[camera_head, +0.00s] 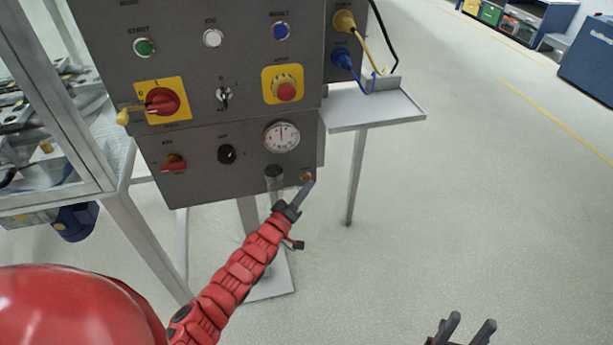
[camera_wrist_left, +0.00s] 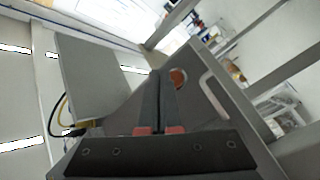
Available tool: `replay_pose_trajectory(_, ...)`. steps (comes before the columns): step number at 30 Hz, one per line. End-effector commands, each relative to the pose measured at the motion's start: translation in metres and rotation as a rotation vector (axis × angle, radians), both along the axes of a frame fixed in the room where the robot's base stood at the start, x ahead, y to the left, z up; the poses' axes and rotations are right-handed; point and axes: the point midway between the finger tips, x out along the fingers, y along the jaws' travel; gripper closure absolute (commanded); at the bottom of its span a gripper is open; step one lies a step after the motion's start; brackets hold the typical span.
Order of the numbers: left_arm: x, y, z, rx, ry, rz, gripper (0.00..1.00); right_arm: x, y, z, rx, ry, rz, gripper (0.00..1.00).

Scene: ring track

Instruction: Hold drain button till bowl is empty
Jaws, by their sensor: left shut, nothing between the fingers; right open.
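The drain button (camera_head: 306,176) is a small orange-brown knob at the lower right of the grey control panel, and it also shows in the left wrist view (camera_wrist_left: 179,78). The bowl (camera_head: 274,176) is a small clear cylinder below the gauge, partly hidden by my left wrist; its fill level cannot be made out. My left gripper (camera_head: 310,184) is shut and empty, its tips right at the button. In the left wrist view the button shows just right of the fingertips; I cannot tell whether they touch it. My right gripper (camera_head: 466,328) is open and empty at the bottom edge.
Above are a round gauge (camera_head: 281,136), a black knob (camera_head: 227,154), a red valve handle (camera_head: 173,163), a red rotary switch (camera_head: 162,101) and an emergency stop (camera_head: 286,90). A grey side shelf (camera_head: 376,106) juts out right. The floor on the right is clear.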

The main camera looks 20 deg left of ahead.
Motion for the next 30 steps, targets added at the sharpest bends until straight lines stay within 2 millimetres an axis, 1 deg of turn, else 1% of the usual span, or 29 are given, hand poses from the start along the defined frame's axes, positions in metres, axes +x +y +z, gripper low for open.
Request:
replay_pose_trajectory(5,0.0,0.0,-0.001,0.0,0.001,0.001,1.0,0.0,0.0,-0.001,0.0,0.0,0.0,0.5)
replay_pose_trajectory(8,-0.003,-0.002,0.001,-0.002,0.002,0.0,1.0,0.0,0.0,0.005,0.0,0.0,0.0,0.5)
replay_pose_trajectory(15,-0.022,-0.013,0.004,-0.002,0.003,0.003,1.0,0.0,0.0,0.027,0.0,0.0,0.0,0.5)
replay_pose_trajectory(21,-0.037,-0.024,0.001,-0.001,0.002,0.001,1.0,0.0,0.0,0.036,0.0,0.0,0.0,0.5)
replay_pose_trajectory(24,-0.041,-0.027,0.0,-0.001,0.0,0.001,1.0,0.0,0.0,0.037,0.0,0.0,0.0,0.5)
replay_pose_trajectory(30,-0.041,-0.028,-0.001,-0.001,0.0,0.001,1.0,0.0,0.0,0.036,0.0,0.0,0.0,0.5)
